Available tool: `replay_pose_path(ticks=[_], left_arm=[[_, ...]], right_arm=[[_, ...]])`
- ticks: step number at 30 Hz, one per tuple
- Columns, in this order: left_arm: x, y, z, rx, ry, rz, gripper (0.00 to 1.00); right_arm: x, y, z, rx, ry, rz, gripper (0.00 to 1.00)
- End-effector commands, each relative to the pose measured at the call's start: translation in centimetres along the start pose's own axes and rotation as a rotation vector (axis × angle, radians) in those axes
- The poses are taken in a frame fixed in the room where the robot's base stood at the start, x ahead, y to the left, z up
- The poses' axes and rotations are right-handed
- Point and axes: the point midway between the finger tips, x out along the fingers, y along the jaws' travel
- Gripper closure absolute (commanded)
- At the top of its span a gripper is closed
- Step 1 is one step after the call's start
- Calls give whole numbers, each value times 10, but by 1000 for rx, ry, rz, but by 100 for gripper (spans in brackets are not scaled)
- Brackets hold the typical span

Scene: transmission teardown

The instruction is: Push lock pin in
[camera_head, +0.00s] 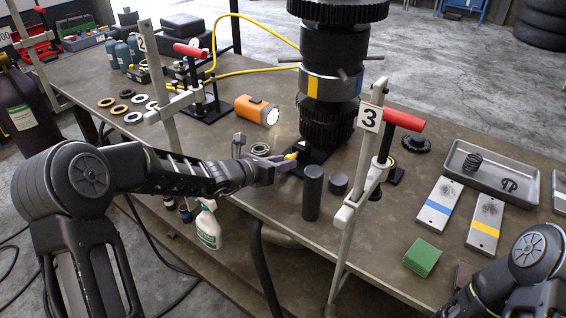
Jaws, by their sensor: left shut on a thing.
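The transmission stack (330,45) stands upright at the back middle of the bench, with dark gears and a band with blue and yellow patches. Its black base (314,160) sits on the bench. My left gripper (286,163) reaches in from the left to the front left of this base. It is shut on a small yellow piece (291,157), which looks like the lock pin. The piece is mostly hidden, and I cannot tell how deep it sits. My right arm shows at the lower right, but its gripper is out of view.
A clamp post with tag 3 (369,117) and a red-handled clamp (404,120) stand right of the stack. Black cylinders (312,192) stand close in front. An orange lamp (257,110) lies behind my left gripper. A metal tray (490,188) and green block (422,257) are right.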

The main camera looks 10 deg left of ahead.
Motion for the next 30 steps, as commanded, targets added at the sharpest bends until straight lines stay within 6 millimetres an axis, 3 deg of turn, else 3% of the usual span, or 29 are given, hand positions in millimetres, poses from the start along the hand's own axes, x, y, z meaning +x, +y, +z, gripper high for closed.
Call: replay_pose_path(ticks=[7, 30], left_arm=[[0, 0, 0, 0, 0, -1, 100], [0, 0, 0, 1, 0, -1, 100]], right_arm=[[0, 0, 0, 0, 0, 0, 52], [0, 0, 0, 0, 0, 0, 52]])
